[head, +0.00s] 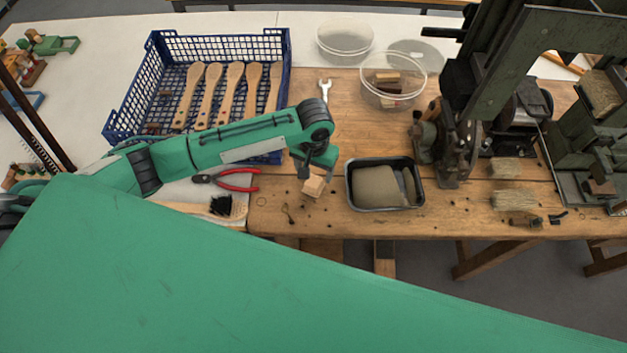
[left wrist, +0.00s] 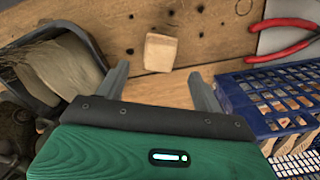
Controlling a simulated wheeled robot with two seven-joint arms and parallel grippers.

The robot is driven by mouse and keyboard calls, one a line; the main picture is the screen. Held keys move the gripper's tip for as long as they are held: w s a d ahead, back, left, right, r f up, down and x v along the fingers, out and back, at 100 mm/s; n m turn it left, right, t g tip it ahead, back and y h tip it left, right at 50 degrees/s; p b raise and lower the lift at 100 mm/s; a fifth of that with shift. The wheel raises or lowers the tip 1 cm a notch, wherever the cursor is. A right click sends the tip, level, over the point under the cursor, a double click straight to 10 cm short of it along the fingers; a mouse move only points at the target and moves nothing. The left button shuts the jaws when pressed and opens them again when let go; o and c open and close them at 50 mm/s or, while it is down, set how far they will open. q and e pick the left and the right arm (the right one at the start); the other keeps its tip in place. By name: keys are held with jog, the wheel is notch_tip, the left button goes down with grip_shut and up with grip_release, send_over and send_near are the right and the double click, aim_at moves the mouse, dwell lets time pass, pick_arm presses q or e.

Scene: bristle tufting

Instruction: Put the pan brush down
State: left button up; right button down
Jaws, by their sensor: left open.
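A brush with black bristles and a pale wooden body (head: 238,209) lies on the white surface at the left edge of the wooden bench; I take it for the pan brush. My green arm runs above it, and no gripper touches it. My left gripper (head: 310,172) is to its right, over the bench, with jaws open. A small pale wooden block (head: 314,187) is just below it. In the left wrist view, the block (left wrist: 160,52) lies beyond the two spread fingers (left wrist: 160,88), with nothing gripped. My right gripper is out of view.
Red-handled pliers (head: 238,180) lie left of the gripper. A blue crate (head: 145,85) holds several wooden handles. A dark pan (head: 350,190) with tan material stands right of the gripper.

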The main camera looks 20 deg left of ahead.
aim_at(314, 181)
pick_arm(q)
jog(key=shift+r, duration=1.75)
